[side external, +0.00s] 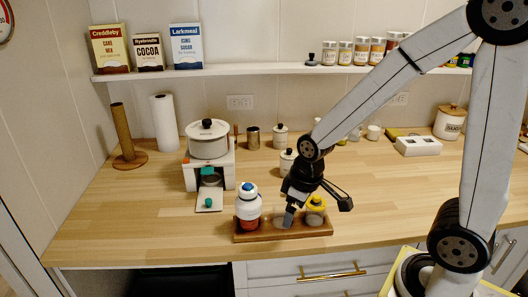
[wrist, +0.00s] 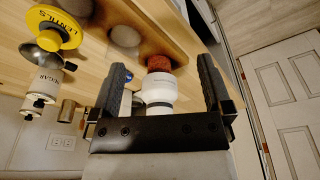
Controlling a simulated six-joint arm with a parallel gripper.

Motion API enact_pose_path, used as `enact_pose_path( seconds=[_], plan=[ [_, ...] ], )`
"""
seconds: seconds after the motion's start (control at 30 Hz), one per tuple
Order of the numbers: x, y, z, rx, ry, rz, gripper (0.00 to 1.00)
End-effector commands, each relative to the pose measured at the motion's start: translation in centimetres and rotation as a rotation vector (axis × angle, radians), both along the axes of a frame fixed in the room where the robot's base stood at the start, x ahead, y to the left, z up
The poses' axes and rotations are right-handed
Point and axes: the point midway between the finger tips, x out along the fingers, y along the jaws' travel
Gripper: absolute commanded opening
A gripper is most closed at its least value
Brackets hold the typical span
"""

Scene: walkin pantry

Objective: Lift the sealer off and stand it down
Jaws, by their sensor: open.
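The sealer (side external: 248,193) is a white cylinder with a blue knob. It stands upright on a jar of red contents (side external: 247,224) at the left end of a wooden rack (side external: 262,237). In the wrist view the sealer (wrist: 158,88) shows between my open fingers, with the red jar contents (wrist: 159,63) beyond it. My gripper (side external: 290,217) is open and empty, to the right of the sealer and apart from it in the side view. It is in front of a clear jar (side external: 279,214) and partly hides it. A yellow-lidded jar (side external: 316,207) stands at the right end.
A pot (side external: 208,139) sits on a white stand behind the rack to the left. A white canister (side external: 287,161) stands behind my wrist. The yellow lid (wrist: 57,28) reads LENTILS in the wrist view. The counter (side external: 130,210) is clear at the front left.

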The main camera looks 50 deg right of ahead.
Motion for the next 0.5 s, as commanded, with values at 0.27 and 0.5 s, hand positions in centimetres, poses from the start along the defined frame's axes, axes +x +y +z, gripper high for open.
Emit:
enact_pose_path(
  seconds=[0.27,0.5],
  plan=[
    [3.4,-0.5,1.2,0.013,0.04,0.272,1.0],
    [6.1,-0.9,2.4,0.047,0.048,0.527,1.0]
  ],
)
